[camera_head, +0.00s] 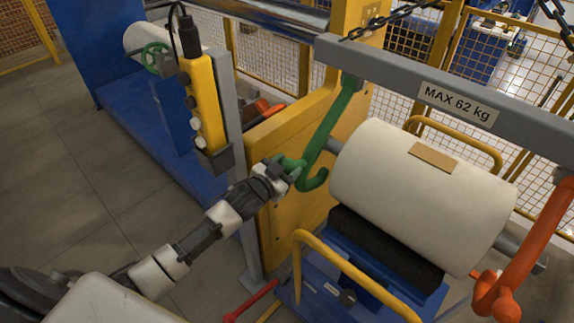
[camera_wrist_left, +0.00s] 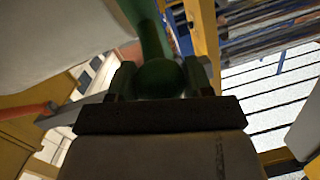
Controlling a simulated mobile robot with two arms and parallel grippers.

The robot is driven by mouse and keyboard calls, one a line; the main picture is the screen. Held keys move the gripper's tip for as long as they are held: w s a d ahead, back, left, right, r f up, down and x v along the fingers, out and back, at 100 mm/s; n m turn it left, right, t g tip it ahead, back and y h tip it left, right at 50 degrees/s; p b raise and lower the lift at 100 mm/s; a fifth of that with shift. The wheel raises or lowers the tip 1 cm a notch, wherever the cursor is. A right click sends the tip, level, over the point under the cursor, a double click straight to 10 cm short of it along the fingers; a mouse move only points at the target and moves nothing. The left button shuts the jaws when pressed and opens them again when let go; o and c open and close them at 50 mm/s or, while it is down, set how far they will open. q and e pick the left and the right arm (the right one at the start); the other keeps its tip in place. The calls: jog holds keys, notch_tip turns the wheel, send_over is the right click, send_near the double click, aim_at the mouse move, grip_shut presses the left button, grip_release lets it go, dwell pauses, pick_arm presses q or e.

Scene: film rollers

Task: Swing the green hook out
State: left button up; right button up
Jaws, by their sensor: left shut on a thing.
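The green hook (camera_head: 333,125) hangs from the left end of the grey lifting beam (camera_head: 408,83), tilted so that its lower end lies to the left of its top. My left gripper (camera_head: 286,171) is shut on the green hook near its curved lower end. The left wrist view shows the hook (camera_wrist_left: 160,75) between the two fingers (camera_wrist_left: 160,82). The curl of the hook is to the left of the white roll (camera_head: 415,190) and its core end, apart from them in the head view. My right gripper is not in view.
An orange hook (camera_head: 534,245) hangs at the beam's right end. The roll is above a blue cart (camera_head: 345,290) with yellow rails. A yellow pendant control (camera_head: 205,105) hangs on a grey post at left. A yellow machine frame (camera_head: 290,215) stands behind my gripper.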

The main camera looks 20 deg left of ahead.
pick_arm(q)
jog(key=shift+r, duration=0.25)
jog(key=o, duration=0.8)
jog(key=shift+w, duration=0.1)
jog(key=o, duration=0.4)
jog(key=shift+s+a, duration=0.1)
jog(key=shift+s, duration=0.1)
jog(key=shift+o, duration=0.2)
jog(key=shift+s+f, duration=0.1)
jog(key=shift+s, duration=0.05)
jog(key=b+v, duration=0.2)
jog(key=v, duration=0.8)
jog(key=shift+s+b, duration=0.3)
